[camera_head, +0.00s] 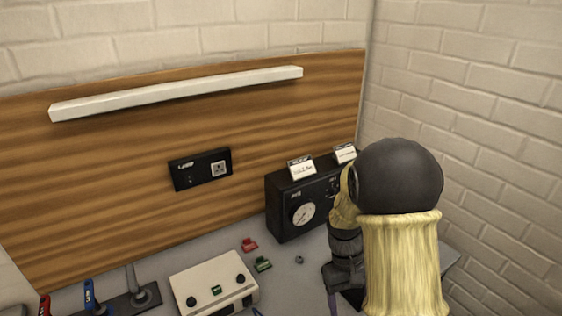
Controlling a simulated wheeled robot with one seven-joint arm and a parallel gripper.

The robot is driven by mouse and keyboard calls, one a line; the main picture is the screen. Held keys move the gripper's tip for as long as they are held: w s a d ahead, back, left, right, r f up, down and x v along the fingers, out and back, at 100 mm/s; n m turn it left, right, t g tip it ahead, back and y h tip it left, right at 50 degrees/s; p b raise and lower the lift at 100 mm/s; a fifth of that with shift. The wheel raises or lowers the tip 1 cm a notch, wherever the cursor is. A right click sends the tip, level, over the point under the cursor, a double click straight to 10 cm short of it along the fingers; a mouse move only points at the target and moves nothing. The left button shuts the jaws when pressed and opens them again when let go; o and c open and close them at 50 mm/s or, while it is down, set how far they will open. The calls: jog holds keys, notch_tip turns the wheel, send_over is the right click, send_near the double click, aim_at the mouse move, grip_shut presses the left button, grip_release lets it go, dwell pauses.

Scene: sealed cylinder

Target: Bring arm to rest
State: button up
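My arm fills the right of the head view, with a dark round joint and a pale yellow link in front of the bench's right end. Beside it, lower down, a dark part that looks like my gripper (343,272) points down over the bench (285,285). Its fingers are not clear, so I cannot tell whether it is open or shut, or whether it holds anything.
A black gauge box (290,208) with white cards stands at the back right, close to my arm. A cream control box (214,283), red clip (249,244), green clip (263,264) and small ring (299,260) lie on the bench. Levers (90,296) stand at left.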

jog(key=s+a+r+m+t+y, duration=0.1)
jog(key=s+r+m+t, duration=0.1)
jog(key=s+r+t, duration=0.3)
jog(key=shift+s+r+m+t, duration=0.2)
jog(key=shift+r+m+t, duration=0.25)
jog(key=shift+t, duration=0.55)
dwell(0.4)
